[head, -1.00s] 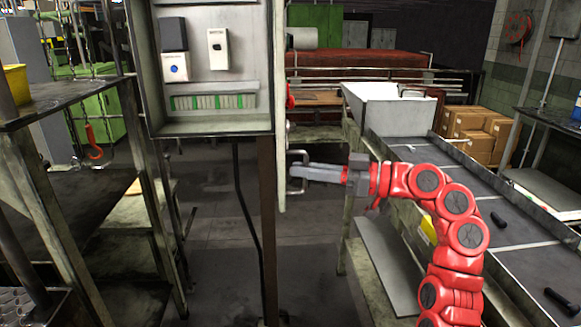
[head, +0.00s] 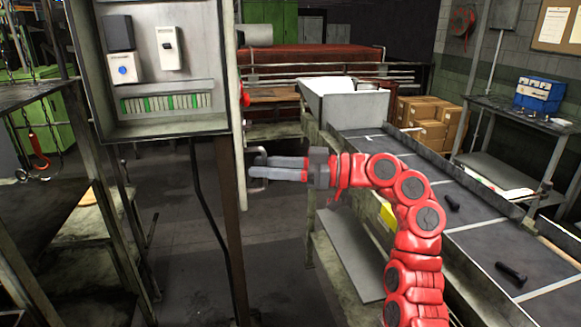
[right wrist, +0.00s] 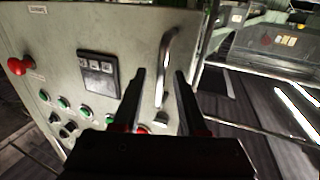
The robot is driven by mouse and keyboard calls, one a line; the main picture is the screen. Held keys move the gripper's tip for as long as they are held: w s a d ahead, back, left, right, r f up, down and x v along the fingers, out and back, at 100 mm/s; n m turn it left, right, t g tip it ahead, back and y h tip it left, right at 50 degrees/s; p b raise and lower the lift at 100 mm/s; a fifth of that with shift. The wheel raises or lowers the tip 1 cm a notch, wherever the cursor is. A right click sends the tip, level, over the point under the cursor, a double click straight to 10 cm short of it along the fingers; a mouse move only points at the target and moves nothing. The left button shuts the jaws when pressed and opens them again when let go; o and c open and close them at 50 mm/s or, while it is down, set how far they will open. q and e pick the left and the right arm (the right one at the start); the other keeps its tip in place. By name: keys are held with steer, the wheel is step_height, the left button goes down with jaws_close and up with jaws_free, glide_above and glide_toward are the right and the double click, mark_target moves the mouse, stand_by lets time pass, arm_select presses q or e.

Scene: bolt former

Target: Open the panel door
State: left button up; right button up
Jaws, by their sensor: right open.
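The panel door (head: 239,130) stands swung out from its grey cabinet (head: 215,123), seen nearly edge-on in the head view, so the cabinet's inside shows. Its outer face (right wrist: 60,50) fills the left of the right wrist view. A metal bar handle (right wrist: 168,55) is on that face; it also shows in the head view (head: 259,153). My right gripper (head: 263,168) is open at the handle. In the right wrist view its two fingers (right wrist: 160,73) are apart, with the handle between and beyond their tips; contact cannot be told. My left gripper is not in view.
A conveyor (head: 440,190) with dark bolts and a white hopper (head: 345,105) lie right of the door. A metal shelf frame (head: 60,200) stands left. A post (head: 229,230) carries the cabinet. Floor (head: 185,240) below the cabinet is clear.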

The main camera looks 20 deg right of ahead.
steer(key=b+v, duration=0.2)
steer(key=v, duration=1.5)
steer(key=shift+w+f, duration=0.1)
steer(key=shift+f, duration=0.05)
